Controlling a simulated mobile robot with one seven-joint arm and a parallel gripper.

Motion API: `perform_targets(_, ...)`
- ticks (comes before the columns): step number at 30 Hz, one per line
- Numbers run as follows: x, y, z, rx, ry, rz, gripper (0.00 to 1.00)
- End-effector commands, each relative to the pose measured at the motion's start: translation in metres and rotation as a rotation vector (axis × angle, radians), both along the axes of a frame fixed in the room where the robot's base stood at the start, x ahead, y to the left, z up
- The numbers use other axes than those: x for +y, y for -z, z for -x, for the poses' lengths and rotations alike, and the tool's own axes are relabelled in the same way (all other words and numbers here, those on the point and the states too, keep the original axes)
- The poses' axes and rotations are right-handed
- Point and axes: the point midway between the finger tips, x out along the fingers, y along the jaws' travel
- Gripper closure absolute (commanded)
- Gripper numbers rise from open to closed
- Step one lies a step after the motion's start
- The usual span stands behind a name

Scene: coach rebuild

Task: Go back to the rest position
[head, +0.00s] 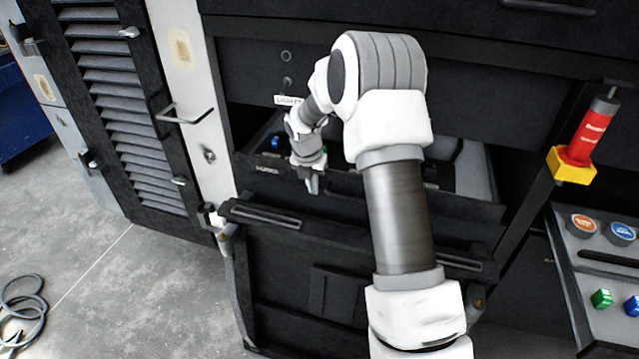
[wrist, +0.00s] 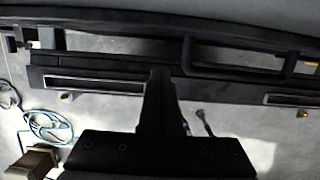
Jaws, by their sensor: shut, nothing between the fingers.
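My gripper (head: 313,184) is at the end of my white and grey arm, in front of an open black drawer (head: 470,195) in the dark cabinet. Its fingers are shut, point downward and hold nothing. My arm hides the middle of the drawer in the head view. In the wrist view my gripper (wrist: 160,105) shows as a dark shape at the middle, with the drawer front's long slot (wrist: 95,85) and a handle (wrist: 235,70) beyond it.
A louvred door (head: 120,110) stands at the left. A red cylinder in a yellow holder (head: 572,165) and a tray with colored buttons (head: 600,255) are at the right. A coiled cable (head: 22,305) lies on the grey floor, which is otherwise clear at the left.

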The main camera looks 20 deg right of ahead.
Motion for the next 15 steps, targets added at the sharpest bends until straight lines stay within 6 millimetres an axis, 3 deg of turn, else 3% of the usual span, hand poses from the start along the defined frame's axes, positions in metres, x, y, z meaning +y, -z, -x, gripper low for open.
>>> perform_targets(1,0.001,-0.018,0.002,-0.005,0.001,0.0,1.0)
perform_targets(6,0.007,-0.057,0.01,-0.004,0.001,0.001,1.0)
perform_targets(15,0.013,-0.093,0.019,-0.001,0.0,0.001,1.0)
